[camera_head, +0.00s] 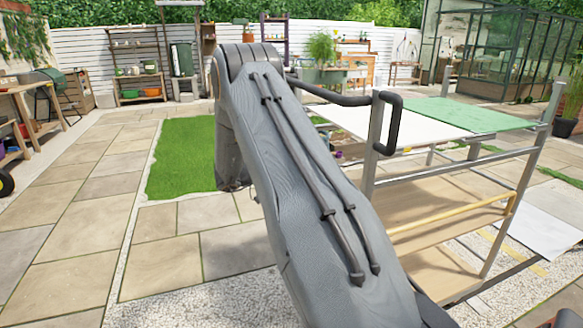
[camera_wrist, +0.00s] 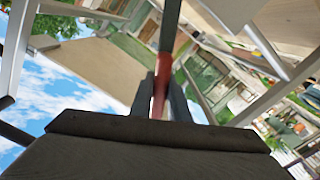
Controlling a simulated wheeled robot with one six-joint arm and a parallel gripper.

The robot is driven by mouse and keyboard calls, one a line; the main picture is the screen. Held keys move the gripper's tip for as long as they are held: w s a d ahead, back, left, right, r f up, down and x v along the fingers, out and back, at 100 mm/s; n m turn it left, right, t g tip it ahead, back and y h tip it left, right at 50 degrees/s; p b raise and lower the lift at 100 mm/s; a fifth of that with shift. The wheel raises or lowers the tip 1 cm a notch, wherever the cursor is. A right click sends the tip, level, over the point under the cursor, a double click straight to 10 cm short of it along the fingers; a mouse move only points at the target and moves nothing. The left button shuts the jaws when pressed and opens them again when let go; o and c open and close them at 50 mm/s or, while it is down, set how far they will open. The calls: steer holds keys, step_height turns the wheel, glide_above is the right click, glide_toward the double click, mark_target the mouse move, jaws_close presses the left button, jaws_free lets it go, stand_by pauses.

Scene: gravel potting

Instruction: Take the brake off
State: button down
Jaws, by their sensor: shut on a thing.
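In the wrist view my gripper (camera_wrist: 161,95) is shut on a red lever (camera_wrist: 163,72), one finger on each side of it. The lever has a dark upper part that runs up out of the picture. I take this for the brake lever; its mounting and lower end are hidden. A trolley (camera_head: 372,155) with a grey metal frame, wooden shelves and a black handle (camera_head: 394,125) stands at the right in the head view. There my arm crosses the middle, and my gripper and the lever do not show.
Frame bars surround my gripper closely in the wrist view. Open paving (camera_head: 85,215) and a grass patch (camera_head: 182,160) lie left of my arm.

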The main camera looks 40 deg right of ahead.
steer(key=shift+w+f, duration=0.1)
steer(key=shift+w, duration=0.1)
stand_by(0.3)
steer(key=c, duration=1.7)
jaws_free()
steer(key=shift+f, duration=0.1)
steer(key=shift+b+v, duration=0.3)
steer(key=shift+v, duration=3.55)
